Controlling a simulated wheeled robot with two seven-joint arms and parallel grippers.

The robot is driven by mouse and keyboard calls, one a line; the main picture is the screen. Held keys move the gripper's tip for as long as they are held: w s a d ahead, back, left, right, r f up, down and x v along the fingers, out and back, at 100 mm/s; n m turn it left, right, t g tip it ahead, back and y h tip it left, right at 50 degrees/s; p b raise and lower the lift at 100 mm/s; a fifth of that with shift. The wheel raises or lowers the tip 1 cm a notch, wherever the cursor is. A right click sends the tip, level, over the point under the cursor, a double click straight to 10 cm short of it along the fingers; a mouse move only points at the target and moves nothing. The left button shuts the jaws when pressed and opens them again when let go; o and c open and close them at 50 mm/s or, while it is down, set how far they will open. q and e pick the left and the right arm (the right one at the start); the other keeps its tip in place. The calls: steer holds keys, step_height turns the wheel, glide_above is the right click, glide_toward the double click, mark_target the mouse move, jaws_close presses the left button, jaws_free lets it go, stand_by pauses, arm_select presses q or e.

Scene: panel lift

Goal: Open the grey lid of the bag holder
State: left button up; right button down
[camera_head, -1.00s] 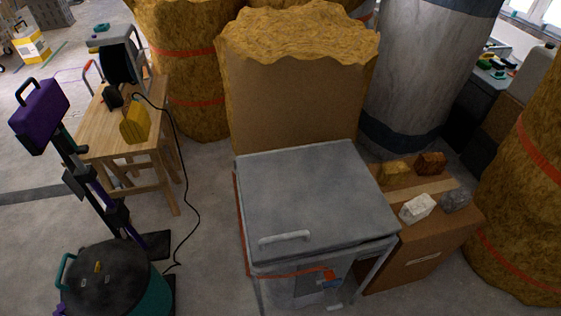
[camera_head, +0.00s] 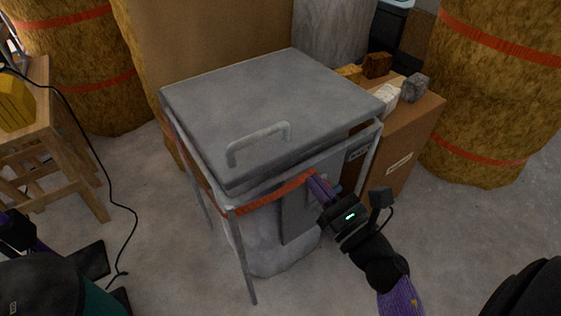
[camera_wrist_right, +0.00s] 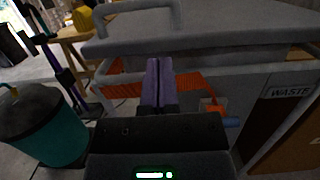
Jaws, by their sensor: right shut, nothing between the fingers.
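The grey lid (camera_head: 270,100) lies flat and closed on the bag holder, a grey metal frame (camera_head: 240,255) with a pale bag inside. Its bar handle (camera_head: 258,143) is on top near the front edge. In the right wrist view the lid (camera_wrist_right: 215,32) spans the upper part and its handle (camera_wrist_right: 140,9) is cut off by the top edge. My right gripper (camera_head: 313,180) is in front of the holder, below the lid's front edge, near the orange band (camera_head: 262,197). Its purple fingers (camera_wrist_right: 158,82) are together and empty, pointing towards the holder. My left gripper is not in view.
A cardboard box (camera_head: 405,135) with several stone samples stands right of the holder. A wooden stool (camera_head: 45,150) with a yellow item is left. A black cable (camera_head: 112,190) runs on the floor. Straw-coloured bales stand behind.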

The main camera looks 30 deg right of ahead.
mark_target(286, 153)
steer(key=p+x, duration=0.1)
steer(key=x, duration=0.9)
steer(key=shift+s+d+r, duration=0.1)
